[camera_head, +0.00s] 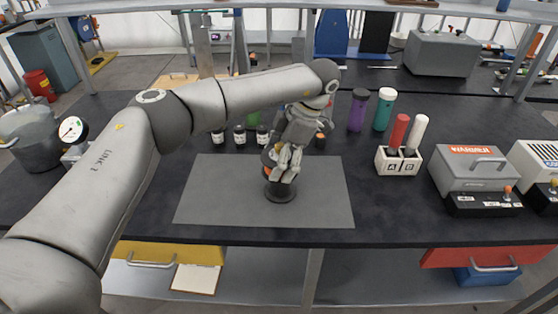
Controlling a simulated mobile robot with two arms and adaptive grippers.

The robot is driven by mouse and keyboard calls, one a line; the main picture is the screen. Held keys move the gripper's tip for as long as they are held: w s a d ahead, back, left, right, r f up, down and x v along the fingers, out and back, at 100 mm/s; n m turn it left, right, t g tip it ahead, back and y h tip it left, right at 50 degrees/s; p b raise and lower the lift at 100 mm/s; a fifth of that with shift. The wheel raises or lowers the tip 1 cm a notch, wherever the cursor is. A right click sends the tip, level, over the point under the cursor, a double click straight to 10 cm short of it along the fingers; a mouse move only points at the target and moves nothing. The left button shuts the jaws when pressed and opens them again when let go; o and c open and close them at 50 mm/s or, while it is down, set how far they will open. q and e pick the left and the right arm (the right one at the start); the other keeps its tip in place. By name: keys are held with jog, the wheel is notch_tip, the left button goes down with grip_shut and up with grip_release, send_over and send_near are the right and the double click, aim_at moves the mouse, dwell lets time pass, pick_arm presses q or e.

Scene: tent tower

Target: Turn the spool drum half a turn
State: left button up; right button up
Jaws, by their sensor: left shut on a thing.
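The spool drum (279,192) stands on a grey mat (215,192) on the black bench. It shows as a dark round base with a bit of orange above it. My left gripper (284,172) reaches down over it from above, its fingers shut around the upper part of the drum. The gripper hides most of the drum, so its turn angle cannot be told. My right gripper is not in view.
Small dark bottles (239,135) stand behind the mat on the left. A purple bottle (358,110), a teal bottle (383,109) and a white A/B holder (399,162) stand to the right. A grey box (473,170) is farther right. The mat is otherwise clear.

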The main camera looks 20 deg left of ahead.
pick_arm(q)
jog(key=shift+m, duration=0.3)
dwell(0.4)
jog(key=o, duration=1)
jog(key=shift+c, duration=0.2)
jog(key=v, duration=1.2)
jog(key=shift+d, duration=0.1)
